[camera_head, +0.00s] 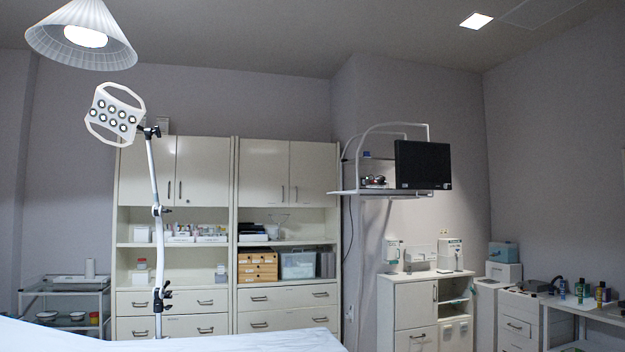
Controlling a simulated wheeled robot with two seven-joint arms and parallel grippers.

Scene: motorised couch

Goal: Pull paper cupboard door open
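None of the cupboards carries a readable label, so I cannot tell for certain which is the paper cupboard. A low white cabinet (388,316) stands against the wall right of centre. Its door (413,305) looks shut and has a dark upright handle (435,293) at its right edge. Two tall white cupboards stand further left. The upper doors of the left one (203,170) and of the right one (263,172) are shut. Neither of my grippers shows in this view.
A white-covered couch (230,342) fills the bottom foreground, in front of the tall cupboards. A jointed lamp arm (153,180) rises beside it. A wall-mounted monitor (422,165) hangs above the low cabinet. A glass trolley (62,290) stands left; a side table with bottles (580,290) stands right.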

